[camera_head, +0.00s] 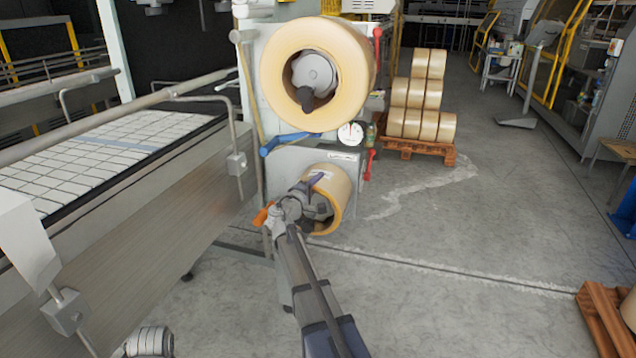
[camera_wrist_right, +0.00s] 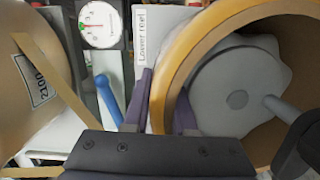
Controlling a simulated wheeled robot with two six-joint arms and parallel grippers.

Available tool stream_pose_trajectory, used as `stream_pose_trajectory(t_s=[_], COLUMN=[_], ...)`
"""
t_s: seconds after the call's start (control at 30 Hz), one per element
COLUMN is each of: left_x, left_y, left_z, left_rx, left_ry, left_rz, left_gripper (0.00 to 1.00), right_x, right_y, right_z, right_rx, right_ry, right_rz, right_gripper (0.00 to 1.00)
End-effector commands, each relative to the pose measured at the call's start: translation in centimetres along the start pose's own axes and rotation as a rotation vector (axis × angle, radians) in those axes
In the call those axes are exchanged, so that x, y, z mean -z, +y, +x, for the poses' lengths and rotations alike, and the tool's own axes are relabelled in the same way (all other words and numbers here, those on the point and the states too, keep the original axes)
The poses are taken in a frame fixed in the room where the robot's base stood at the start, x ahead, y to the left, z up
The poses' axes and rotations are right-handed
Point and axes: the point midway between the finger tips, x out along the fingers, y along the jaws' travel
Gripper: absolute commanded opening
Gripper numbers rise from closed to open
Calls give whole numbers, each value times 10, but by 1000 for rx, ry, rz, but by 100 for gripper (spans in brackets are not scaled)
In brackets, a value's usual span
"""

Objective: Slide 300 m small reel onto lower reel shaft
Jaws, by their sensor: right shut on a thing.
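The small tan reel (camera_head: 341,198) is at the lower part of the machine in the head view. In the right wrist view its thick ring (camera_wrist_right: 205,48) fills the right side. My right gripper (camera_head: 314,182) is shut on the reel's wall, with one purple finger (camera_wrist_right: 163,90) on each side of it. The grey lower reel shaft hub (camera_wrist_right: 235,92) shows inside the reel's bore, so the reel is around it or lined up in front of it; I cannot tell how deep. My arm hides part of the reel and shaft in the head view. My left gripper is not in view.
A large tan reel (camera_head: 273,77) sits on the upper shaft (camera_head: 313,72). A blue lever (camera_head: 288,140) and a gauge (camera_head: 350,133) lie between the two shafts. Spare reels (camera_head: 421,124) stand on a pallet (camera_head: 419,149) behind.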

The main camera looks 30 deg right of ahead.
Motion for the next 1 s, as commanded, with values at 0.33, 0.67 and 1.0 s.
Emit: stream_pose_trajectory(t_s=[0.33,0.67,1.0], left_x=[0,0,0], left_y=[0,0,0], left_z=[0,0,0], left_rx=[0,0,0], left_ry=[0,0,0], left_rz=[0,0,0], left_gripper=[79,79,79], right_x=[0,0,-1], right_y=[1,0,0], right_z=[0,-1,-38], right_rx=[-1,2,0], right_ry=[0,0,2], right_rz=[-1,1,0], right_gripper=[56,60,60])
